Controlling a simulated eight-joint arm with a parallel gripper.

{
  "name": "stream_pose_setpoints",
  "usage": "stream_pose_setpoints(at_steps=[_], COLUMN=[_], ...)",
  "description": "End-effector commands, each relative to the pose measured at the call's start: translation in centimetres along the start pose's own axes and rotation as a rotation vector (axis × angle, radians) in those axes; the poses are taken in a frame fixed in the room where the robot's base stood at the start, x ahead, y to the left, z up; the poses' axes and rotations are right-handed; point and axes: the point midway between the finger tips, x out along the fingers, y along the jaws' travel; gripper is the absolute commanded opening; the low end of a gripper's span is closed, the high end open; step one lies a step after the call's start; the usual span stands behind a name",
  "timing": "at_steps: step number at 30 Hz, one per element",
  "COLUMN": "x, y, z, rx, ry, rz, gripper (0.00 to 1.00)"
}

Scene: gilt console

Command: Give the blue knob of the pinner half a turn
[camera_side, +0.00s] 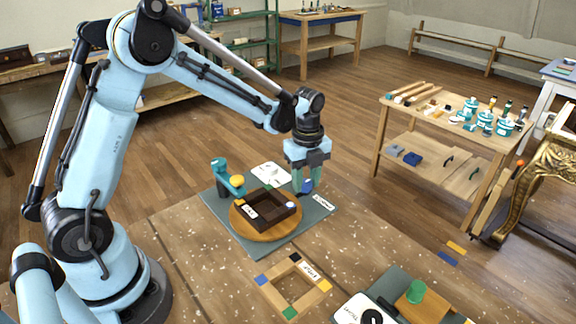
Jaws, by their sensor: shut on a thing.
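The pinner stands on a grey-green mat (215,199) on the wooden bench. It has a round orange-brown turntable (240,228) with a dark square frame (262,219) on it. My gripper (303,184) points straight down at the right side of the mat. It is shut on the blue knob (308,187), which shows between and beside the fingertips. The fingers hide part of the knob, so its turn angle cannot be read.
A wooden square frame with coloured corners (293,286) lies on the bench in front. A second mat with a green knob on a wooden block (416,291) is at front right. A white labelled block (270,173) sits behind the turntable. A trolley of paint pots (450,118) stands at right.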

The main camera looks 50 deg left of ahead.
Motion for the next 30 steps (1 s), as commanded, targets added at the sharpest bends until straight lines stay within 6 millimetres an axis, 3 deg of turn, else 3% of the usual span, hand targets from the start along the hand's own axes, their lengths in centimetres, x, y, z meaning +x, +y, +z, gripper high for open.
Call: stream_pose_setpoints(at_steps=[10, 11, 15, 25, 30], x=[-0.1, -0.1, 0.0, -0.2, -2.0], y=[0.0, 0.0, 0.0, 0.0, 0.0], z=[0.0, 0.0, 0.0, 0.0, 0.0], rx=[0.001, 0.001, 0.001, 0.000, 0.000], ry=[0.001, 0.001, 0.001, 0.000, 0.000], rz=[0.000, 0.000, 0.000, 0.000, 0.000], gripper=[0.07, 0.41, 0.63, 0.63, 0.63])
